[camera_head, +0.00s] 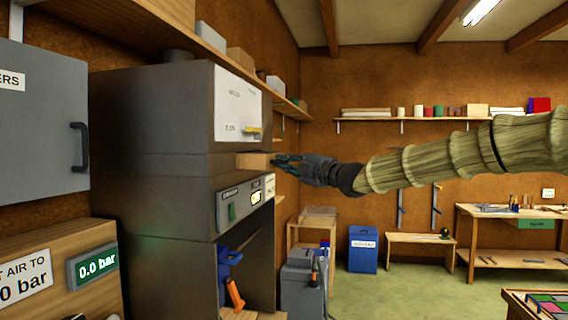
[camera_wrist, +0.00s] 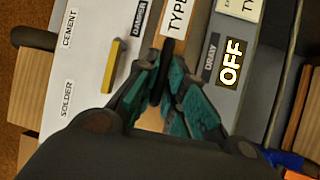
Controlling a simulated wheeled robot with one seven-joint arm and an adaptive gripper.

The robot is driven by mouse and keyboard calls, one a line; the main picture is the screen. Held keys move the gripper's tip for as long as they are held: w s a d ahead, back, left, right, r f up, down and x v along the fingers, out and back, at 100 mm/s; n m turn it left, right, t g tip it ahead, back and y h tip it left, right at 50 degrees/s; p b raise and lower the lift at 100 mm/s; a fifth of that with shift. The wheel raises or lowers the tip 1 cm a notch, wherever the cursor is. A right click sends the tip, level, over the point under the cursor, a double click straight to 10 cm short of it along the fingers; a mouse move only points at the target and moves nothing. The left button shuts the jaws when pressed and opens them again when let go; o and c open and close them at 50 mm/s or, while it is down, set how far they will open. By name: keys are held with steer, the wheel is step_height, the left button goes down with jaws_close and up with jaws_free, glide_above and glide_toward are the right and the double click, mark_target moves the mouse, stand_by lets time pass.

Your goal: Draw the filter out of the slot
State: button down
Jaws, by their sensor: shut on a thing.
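The filter (camera_head: 252,160) shows in the head view as a tan wooden-looking piece sticking a little out of the slot in the grey cabinet (camera_head: 150,165). My gripper (camera_head: 281,161) is at its front end. In the wrist view the filter's tan front (camera_wrist: 199,20) bears a white label reading "TYPE", partly cut off. A dark bar, apparently its handle (camera_wrist: 166,50), stands between the teal fingers of my gripper (camera_wrist: 165,78), which are shut on it. The depth of the filter inside the slot is hidden.
A white panel with a yellow handle (camera_head: 253,131) is just above the slot. Below it, a display (camera_head: 257,197) reads "OFF". A blue tool (camera_head: 229,265) sits in the cabinet's lower opening.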

steer(key=c, duration=1.4)
jaws_free()
steer(key=shift+s+d, duration=0.1)
